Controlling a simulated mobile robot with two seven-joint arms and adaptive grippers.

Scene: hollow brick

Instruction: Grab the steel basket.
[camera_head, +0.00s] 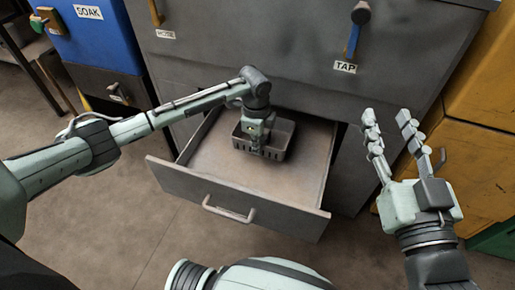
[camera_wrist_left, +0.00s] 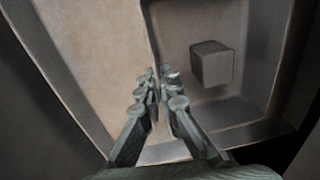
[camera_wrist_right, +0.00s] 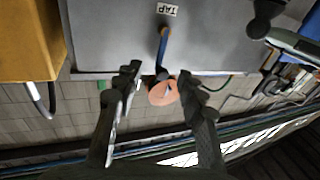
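The steel basket (camera_head: 284,137) is a small grey open container standing in the pulled-out drawer (camera_head: 212,184). My left gripper (camera_head: 257,152) reaches down at the basket's left part. In the left wrist view the basket (camera_wrist_left: 236,108) lies to the right, with a grey block (camera_wrist_left: 211,64) inside. There the fingertips of my left gripper (camera_wrist_left: 161,74) are close together, one on each side of the basket's wall, and appear shut on it. My right gripper (camera_head: 388,116) is raised right of the drawer, open and empty; its spread fingers also show in the right wrist view (camera_wrist_right: 158,82).
A blue cabinet (camera_head: 95,35) is at the left, a yellow one (camera_head: 480,150) at the right. Floor (camera_head: 110,220) before the drawer is clear.

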